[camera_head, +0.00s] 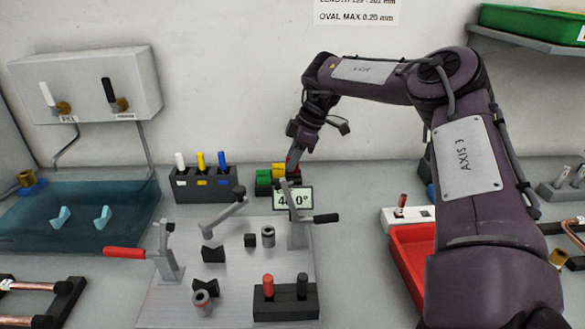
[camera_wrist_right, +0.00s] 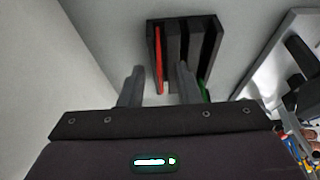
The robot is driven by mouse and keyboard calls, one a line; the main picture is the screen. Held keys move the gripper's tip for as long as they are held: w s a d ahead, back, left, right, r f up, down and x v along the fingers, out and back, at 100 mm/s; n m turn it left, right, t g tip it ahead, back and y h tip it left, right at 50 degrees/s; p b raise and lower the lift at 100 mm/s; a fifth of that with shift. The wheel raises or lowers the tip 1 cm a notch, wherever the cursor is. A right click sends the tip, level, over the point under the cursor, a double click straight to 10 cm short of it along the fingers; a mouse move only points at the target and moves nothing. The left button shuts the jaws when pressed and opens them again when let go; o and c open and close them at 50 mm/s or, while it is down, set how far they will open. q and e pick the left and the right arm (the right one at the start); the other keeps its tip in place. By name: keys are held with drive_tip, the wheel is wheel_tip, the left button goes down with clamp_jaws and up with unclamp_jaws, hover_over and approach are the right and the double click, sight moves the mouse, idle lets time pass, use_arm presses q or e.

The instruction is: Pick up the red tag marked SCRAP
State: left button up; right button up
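The red tag (camera_head: 292,168) stands in a dark slotted rack (camera_head: 282,188) at the back of the bench, beside green and yellow tags (camera_head: 263,177). My right gripper (camera_head: 295,158) reaches down to it from above. In the right wrist view the red tag (camera_wrist_right: 158,58) shows as a thin upright strip in the left slot of the rack (camera_wrist_right: 188,24). The two fingers of my right gripper (camera_wrist_right: 160,70) are apart, one on each side of the tag, with gaps showing. The word on the tag is not readable. My left gripper is not in view.
A display reading about 44.0° (camera_head: 294,198) stands just in front of the rack. A holder with white, yellow and blue pens (camera_head: 203,184) is to the left. A fixture plate (camera_head: 190,290) with clamps lies in front. A red tray (camera_head: 408,255) is at right.

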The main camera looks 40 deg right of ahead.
drive_tip(key=shift+a, duration=0.1)
drive_tip(key=shift+c, duration=0.4)
clamp_jaws()
